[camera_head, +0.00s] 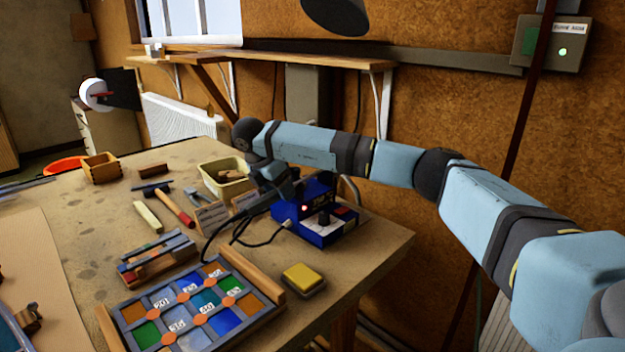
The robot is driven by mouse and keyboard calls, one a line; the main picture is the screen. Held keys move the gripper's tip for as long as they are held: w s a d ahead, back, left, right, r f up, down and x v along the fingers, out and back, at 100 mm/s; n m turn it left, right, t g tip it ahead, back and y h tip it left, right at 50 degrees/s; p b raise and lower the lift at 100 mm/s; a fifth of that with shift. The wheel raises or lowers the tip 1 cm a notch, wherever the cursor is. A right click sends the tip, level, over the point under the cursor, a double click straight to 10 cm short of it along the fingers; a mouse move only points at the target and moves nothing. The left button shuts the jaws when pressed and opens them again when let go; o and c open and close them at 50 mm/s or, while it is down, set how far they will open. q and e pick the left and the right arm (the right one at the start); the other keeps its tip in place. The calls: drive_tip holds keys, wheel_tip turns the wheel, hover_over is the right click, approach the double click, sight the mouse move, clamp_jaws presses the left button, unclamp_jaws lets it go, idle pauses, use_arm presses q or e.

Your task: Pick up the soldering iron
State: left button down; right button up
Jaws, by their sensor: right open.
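A blue soldering station (322,222) with a lit red light and a dark knob stands near the table's right edge. A black cable (262,243) leaves it and curves left, then up toward my right gripper (250,208). My right arm reaches in from the right above the station, and its wrist bends down beside the station's left side. The right gripper is open, small and dark here. The soldering iron cannot be told apart clearly from the dark fingers and cable around it. My left gripper is not in view.
The leaded glass panel (190,308) lies in front, between wooden strips. A yellow sponge (303,277) sits right of it. The table's right front corner is clear.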

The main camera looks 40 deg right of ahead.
clamp_jaws()
idle(0.3)
